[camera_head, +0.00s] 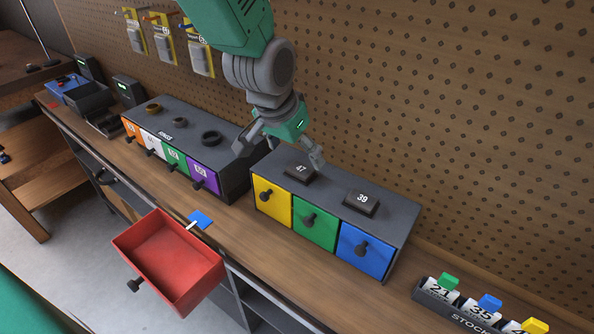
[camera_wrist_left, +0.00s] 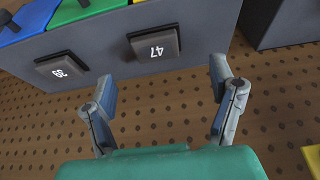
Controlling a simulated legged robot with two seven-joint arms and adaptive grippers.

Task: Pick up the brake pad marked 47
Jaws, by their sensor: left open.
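The brake pad marked 47 (camera_head: 299,172) is a dark flat block lying on top of a grey drawer box (camera_head: 400,213). A similar pad marked 39 (camera_head: 361,203) lies on the same box to its right. My left gripper (camera_head: 281,155) is open and empty, over the back of the box close to pad 47. In the left wrist view, pad 47 (camera_wrist_left: 155,46) lies ahead of and between the spread fingers (camera_wrist_left: 165,95), apart from them. Pad 39 (camera_wrist_left: 62,69) lies to the left there. My right gripper is not in view.
The box has yellow, green and blue drawers (camera_head: 365,250). Another drawer box with rings (camera_head: 180,122) stands to its left. An open red drawer (camera_head: 170,262) juts out in front. A pegboard (camera_head: 440,110) rises behind. A stock rack (camera_head: 470,308) stands at the lower right.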

